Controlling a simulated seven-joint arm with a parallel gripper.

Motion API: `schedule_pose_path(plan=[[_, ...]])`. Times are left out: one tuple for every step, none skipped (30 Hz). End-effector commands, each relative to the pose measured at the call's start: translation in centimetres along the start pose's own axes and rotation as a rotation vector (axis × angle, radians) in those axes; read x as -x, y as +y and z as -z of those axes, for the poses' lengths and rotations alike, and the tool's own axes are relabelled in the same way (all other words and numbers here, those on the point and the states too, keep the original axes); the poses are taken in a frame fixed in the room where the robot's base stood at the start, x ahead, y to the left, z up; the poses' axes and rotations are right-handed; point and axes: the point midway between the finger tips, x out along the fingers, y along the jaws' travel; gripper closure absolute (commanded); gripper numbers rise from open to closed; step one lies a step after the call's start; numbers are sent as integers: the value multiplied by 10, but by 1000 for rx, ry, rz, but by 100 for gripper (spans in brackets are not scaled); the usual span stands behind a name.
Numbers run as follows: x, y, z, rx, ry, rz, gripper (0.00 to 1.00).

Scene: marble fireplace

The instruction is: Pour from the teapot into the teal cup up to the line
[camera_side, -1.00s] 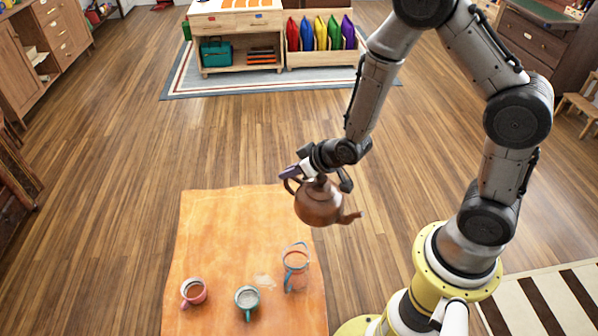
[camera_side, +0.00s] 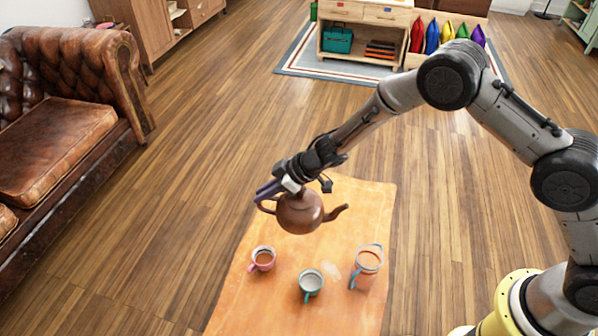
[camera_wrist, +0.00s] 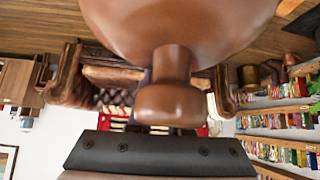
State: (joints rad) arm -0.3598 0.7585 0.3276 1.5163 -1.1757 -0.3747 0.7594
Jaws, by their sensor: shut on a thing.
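The brown teapot (camera_side: 300,213) hangs in the air in the side view, roughly level, its spout pointing right and slightly up. My gripper (camera_side: 272,190) is shut on its handle at the left. The teal cup (camera_side: 311,283) stands upright on the orange mat, lower in the picture than the teapot and apart from it. Its inside looks pale; I cannot make out a line or a liquid level. In the wrist view the teapot's body and lid knob (camera_wrist: 170,90) fill the upper middle; the cup is not visible there.
A pink cup (camera_side: 262,259) with a brown inside stands left of the teal cup. A clear vessel with blue trim (camera_side: 368,262) and reddish contents stands right of it. A pale patch (camera_side: 332,272) lies between. A leather sofa (camera_side: 60,130) is at left.

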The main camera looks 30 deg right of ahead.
Motion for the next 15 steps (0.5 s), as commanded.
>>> schedule_pose_path(plan=[[-17,-13,6,40,4,36,100],[-26,-21,7,63,3,58,100],[-38,-31,8,93,3,85,100],[-47,-40,9,114,2,106,100],[-55,-48,9,136,1,127,100],[-67,-60,9,163,1,153,100],[-75,-68,8,186,0,173,100],[-83,-78,7,205,-2,193,100],[-93,-90,6,233,-2,218,100],[-100,-98,4,252,-3,236,100],[-106,-108,1,270,-4,253,100],[-114,-119,-2,291,-4,272,100],[-119,-127,-4,304,-5,285,100],[-124,-135,-7,315,-5,296,100],[-129,-144,-11,327,-6,306,100]])
